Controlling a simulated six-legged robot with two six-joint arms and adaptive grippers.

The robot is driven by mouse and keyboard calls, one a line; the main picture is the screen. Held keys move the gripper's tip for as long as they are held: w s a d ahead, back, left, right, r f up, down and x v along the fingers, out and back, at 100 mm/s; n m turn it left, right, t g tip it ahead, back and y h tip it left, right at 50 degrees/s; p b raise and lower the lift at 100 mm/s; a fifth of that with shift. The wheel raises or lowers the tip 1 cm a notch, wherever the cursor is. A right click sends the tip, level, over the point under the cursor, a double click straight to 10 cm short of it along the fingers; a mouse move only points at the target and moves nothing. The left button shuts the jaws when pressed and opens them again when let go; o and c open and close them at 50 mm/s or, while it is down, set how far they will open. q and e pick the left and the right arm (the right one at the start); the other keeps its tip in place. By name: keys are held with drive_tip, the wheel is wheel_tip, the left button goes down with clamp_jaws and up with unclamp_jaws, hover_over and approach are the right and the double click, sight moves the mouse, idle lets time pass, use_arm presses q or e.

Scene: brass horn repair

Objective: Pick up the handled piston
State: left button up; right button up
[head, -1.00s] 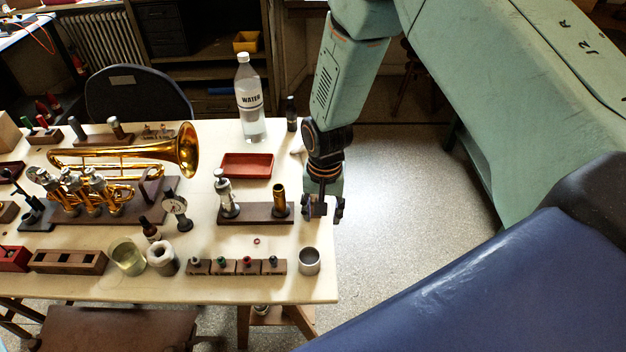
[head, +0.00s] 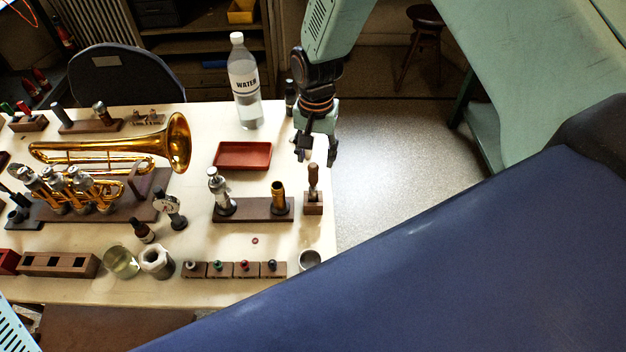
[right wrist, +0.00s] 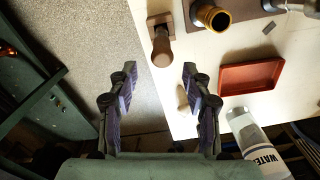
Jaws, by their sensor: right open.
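The handled piston, with its brown wooden handle (head: 313,178) up, stands upright in a small wooden block (head: 313,206) at the table's right edge. In the right wrist view the handle (right wrist: 162,50) points toward the camera, with its block (right wrist: 160,24) behind it. My right gripper (head: 316,157) is open and empty, just above and behind the handle in the head view. In the right wrist view the handle lies just beyond the gap between the two fingertips (right wrist: 160,70), not gripped. The piston's lower part is hidden in the block. My left gripper is out of view.
A stand (head: 232,214) with a brass cylinder and a silver valve is left of the block. A red tray (head: 243,153) and a water bottle (head: 244,85) are behind it. A metal cup (head: 310,260) stands in front. Open floor lies to the right.

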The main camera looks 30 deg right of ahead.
sight(313, 178)
drive_tip(key=shift+s+a+f, duration=0.15)
drive_tip(key=shift+s+f, duration=0.1)
drive_tip(key=shift+f, duration=0.4)
drive_tip(key=shift+s+a+f, duration=0.1)
drive_tip(key=shift+s+f, duration=0.1)
drive_tip(key=shift+f, duration=0.4)
drive_tip(key=f, duration=0.4)
drive_tip(key=shift+w+a+f+p, duration=0.1)
drive_tip(key=shift+a+p, duration=0.15)
drive_tip(key=shift+p, duration=0.1)
drive_tip(key=shift+w+d+f, duration=0.15)
drive_tip(key=shift+f, duration=0.15)
drive_tip(key=shift+s+r, duration=0.2)
drive_tip(key=shift+s, duration=0.05)
drive_tip(key=shift+c, duration=0.2)
drive_tip(key=shift+s+a+r, duration=0.1)
drive_tip(key=shift+a, duration=0.1)
drive_tip(key=shift+c, duration=1.6)
drive_tip(key=shift+w+d+f, duration=0.15)
drive_tip(key=shift+w+f, duration=0.1)
drive_tip(key=shift+w, duration=0.1)
drive_tip(key=c, duration=0.4)
drive_tip(key=shift+c, duration=1)
drive_tip(key=shift+s+r, duration=0.15)
drive_tip(key=shift+s, duration=0.1)
clamp_jaws()
